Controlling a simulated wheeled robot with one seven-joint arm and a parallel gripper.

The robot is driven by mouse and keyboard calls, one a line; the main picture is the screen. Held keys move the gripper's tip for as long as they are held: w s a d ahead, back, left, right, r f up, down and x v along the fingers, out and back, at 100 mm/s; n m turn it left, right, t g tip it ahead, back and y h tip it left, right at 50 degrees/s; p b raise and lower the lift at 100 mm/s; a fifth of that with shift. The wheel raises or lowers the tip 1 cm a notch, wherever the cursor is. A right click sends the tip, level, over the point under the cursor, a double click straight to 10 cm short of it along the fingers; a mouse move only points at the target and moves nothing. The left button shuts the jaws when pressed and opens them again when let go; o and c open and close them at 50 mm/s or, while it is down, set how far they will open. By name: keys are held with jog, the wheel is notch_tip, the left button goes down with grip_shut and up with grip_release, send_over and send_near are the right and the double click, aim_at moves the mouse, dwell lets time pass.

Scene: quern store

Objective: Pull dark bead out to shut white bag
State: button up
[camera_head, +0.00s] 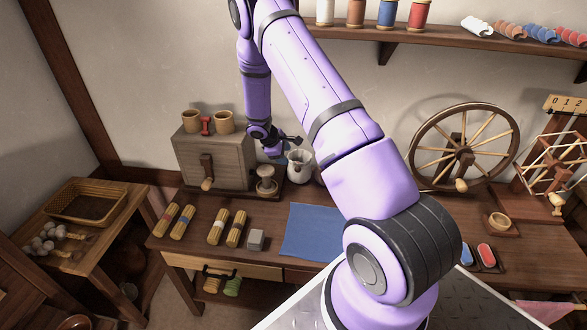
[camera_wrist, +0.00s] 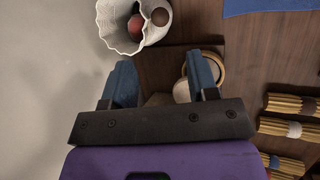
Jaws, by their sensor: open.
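The white bag (camera_head: 299,164) stands on the table beside the grey cabinet, right of my gripper (camera_head: 281,147). In the wrist view the bag (camera_wrist: 107,24) is at the top left with its wavy mouth open. A reddish round thing (camera_wrist: 137,27) shows inside the mouth. A dark brown bead (camera_wrist: 160,17) shows at the bag's right rim; I cannot tell how it is attached. My gripper (camera_wrist: 162,80) is open, with blue fingers apart and nothing held between them. The bag and bead lie beyond the fingertips, not touched.
A grey cabinet (camera_head: 212,158) with two cups on top stands left of the bag. A small round-topped wooden stand (camera_head: 266,184) is in front of my gripper. A blue cloth (camera_head: 309,230) and several straw bundles (camera_head: 218,226) lie nearer. A spinning wheel (camera_head: 463,148) stands right.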

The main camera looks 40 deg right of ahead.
aim_at(296, 168)
jog(key=x, duration=1)
jog(key=shift+d+f, duration=0.15)
jog(key=shift+f, duration=0.2)
jog(key=shift+c, duration=0.2)
